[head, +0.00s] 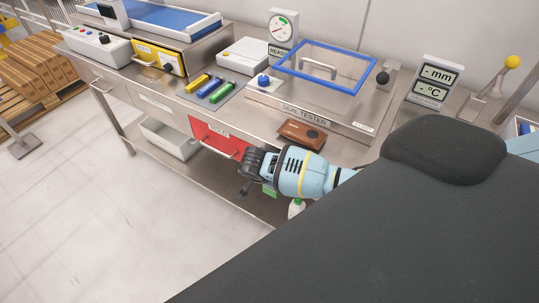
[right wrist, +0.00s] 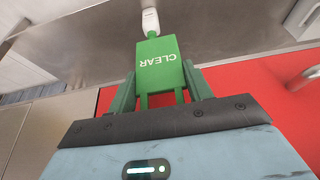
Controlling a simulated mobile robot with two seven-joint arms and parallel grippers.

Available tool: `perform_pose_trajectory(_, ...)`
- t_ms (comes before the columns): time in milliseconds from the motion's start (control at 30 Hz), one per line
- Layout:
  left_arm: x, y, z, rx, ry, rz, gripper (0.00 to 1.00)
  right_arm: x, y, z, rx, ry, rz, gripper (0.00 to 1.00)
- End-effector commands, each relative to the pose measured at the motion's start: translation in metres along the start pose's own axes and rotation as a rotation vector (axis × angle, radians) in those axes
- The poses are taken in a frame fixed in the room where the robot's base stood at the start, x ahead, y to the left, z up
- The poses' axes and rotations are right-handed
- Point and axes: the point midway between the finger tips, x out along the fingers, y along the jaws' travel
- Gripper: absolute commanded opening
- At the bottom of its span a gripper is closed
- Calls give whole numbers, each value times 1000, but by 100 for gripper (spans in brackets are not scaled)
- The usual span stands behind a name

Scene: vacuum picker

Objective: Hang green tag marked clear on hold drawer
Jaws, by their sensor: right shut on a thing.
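The green tag (right wrist: 158,68) with the word CLEAR, upside down in the right wrist view, sits between the fingers of my right gripper (right wrist: 160,90). My right gripper is shut on it. In the head view the right gripper (head: 254,178) is in front of the bench, just right of the red drawer (head: 213,138), and a small green part of the tag (head: 270,190) shows below it. The red drawer front (right wrist: 262,85) fills much of the right wrist view behind the tag. A small white piece (right wrist: 150,21) shows at the tag's end; I cannot tell whether they touch. My left gripper is not in view.
The metal bench (head: 240,112) holds the seal tester (head: 305,115), a brown pouch (head: 302,134) and several coloured markers.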

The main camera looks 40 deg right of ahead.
Motion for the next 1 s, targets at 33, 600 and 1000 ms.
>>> perform_pose_trajectory(33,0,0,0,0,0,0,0,0,0,0,0,0,0,25)
perform_pose_trajectory(600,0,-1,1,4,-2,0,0,0,0,0,0,0,0,68)
perform_pose_trajectory(1000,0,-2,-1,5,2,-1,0,-4,0,0,0,0,-2,76)
